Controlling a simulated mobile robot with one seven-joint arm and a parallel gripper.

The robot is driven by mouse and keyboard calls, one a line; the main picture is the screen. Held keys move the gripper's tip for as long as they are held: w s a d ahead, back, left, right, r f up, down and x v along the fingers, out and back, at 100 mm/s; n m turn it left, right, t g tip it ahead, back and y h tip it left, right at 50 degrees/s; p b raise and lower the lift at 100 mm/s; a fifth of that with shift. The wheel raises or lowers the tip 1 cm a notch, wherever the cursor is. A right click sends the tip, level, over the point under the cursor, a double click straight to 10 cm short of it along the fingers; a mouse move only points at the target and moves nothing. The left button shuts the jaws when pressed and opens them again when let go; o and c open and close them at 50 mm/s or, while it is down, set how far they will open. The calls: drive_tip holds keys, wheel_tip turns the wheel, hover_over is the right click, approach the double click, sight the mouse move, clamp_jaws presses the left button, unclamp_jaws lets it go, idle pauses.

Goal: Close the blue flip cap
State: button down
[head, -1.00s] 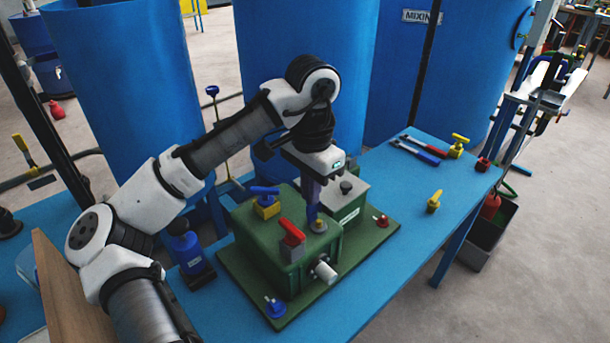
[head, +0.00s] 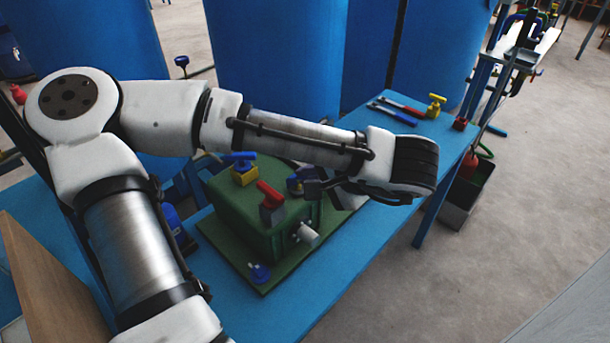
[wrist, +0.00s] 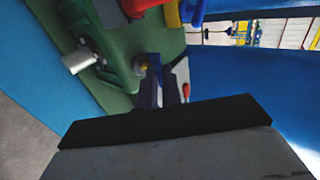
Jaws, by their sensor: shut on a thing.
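The green autoclave housing (head: 235,215) stands on a green base plate on the blue bench. The blue flip cap (head: 294,184) is at the housing's right upper edge, mostly covered by my gripper. In the wrist view the blue cap (wrist: 153,60) shows beside a small yellowish ring (wrist: 142,68). My gripper (head: 303,186) reaches it from the right, with the wrist low and sideways. In the wrist view its fingers (wrist: 160,80) are close together at the cap, shut on it. The cap's exact angle over its opening cannot be told.
A red-handled valve (head: 270,198) and a blue-handled yellow valve (head: 243,168) stand on the housing, close to my forearm. A white cylinder (head: 306,233) juts from its front. A blue knob (head: 259,272) is on the plate's corner. Wrenches (head: 398,112) lie at the bench's far end.

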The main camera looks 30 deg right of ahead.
drive_tip(key=f+t+p, duration=0.1)
drive_tip(key=p, duration=0.1)
drive_tip(key=s+f+t+y+p, duration=0.1)
drive_tip(key=t+p, duration=0.1)
drive_tip(key=p, duration=0.1)
drive_tip(key=f+t+y+p, duration=0.1)
drive_tip(key=t+p, duration=0.1)
drive_tip(key=shift+s+d+f, duration=0.1)
drive_tip(key=shift+s+d, duration=0.2)
drive_tip(key=shift+t, duration=0.3)
idle(0.4)
drive_tip(key=c, duration=1.6)
unclamp_jaws()
drive_tip(key=shift+w, duration=0.1)
drive_tip(key=shift+o, duration=0.2)
drive_tip(key=p+v, duration=0.2)
drive_tip(key=v, duration=1.2)
drive_tip(key=shift+o, duration=0.3)
